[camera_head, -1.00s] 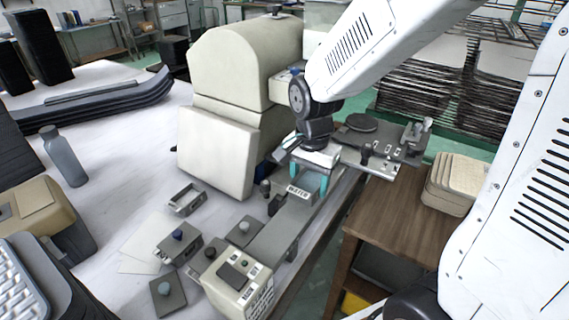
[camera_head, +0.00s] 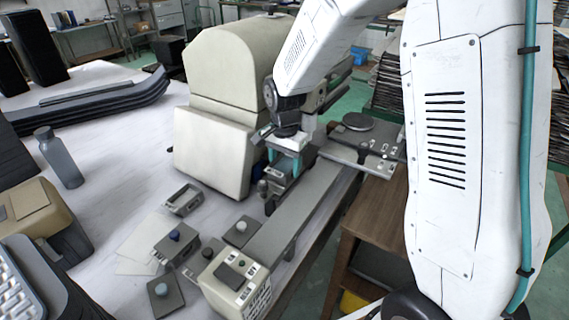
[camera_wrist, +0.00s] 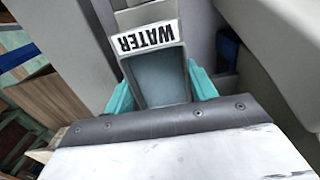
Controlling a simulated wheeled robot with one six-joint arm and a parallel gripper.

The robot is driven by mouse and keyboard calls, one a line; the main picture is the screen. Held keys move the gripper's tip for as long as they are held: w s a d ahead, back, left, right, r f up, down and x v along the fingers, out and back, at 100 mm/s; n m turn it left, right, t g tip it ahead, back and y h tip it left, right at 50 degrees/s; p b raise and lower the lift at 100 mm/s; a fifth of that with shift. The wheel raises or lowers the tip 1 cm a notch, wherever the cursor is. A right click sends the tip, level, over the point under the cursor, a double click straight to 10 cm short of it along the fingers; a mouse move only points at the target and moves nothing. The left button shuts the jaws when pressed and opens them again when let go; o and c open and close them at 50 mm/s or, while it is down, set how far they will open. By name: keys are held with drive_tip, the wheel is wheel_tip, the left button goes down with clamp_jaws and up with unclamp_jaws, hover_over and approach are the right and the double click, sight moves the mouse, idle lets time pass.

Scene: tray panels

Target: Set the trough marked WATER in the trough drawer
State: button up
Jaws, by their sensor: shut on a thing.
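The trough marked WATER (camera_wrist: 155,72) is a grey, open, hollow tray in the wrist view, with its black-on-white label upside down there. My gripper (camera_wrist: 162,92) has one teal finger on each side of it and is shut on it. In the head view my gripper (camera_head: 286,160) is beside the cream machine, above a dark part (camera_head: 276,196) at the left edge of the grey rail. My gripper and the trough hide most of that spot. I cannot tell for sure which part is the trough drawer.
A cream control box (camera_head: 236,278) stands at the near end of the long grey rail (camera_head: 300,215). A small open grey tray (camera_head: 183,200) and several knobbed blocks lie on the white table. The cream machine (camera_head: 228,100) rises close behind my gripper. A grey bottle (camera_head: 62,158) stands at left.

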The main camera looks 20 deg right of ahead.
drive_tip(key=o, duration=1.2)
drive_tip(key=shift+f, duration=0.1)
drive_tip(key=shift+c, duration=0.2)
wheel_tip(320, 180, up, 11)
drive_tip(key=s+d+r+n, duration=0.1)
drive_tip(key=s+r+n, duration=0.2)
drive_tip(key=s+r, duration=0.4)
drive_tip(key=s+d+n+t, duration=0.1)
drive_tip(key=s+n, duration=0.6)
drive_tip(key=s, duration=1.6)
drive_tip(key=shift+d+r+n, duration=0.15)
drive_tip(key=shift+d+n, duration=0.25)
drive_tip(key=shift+d, duration=0.15)
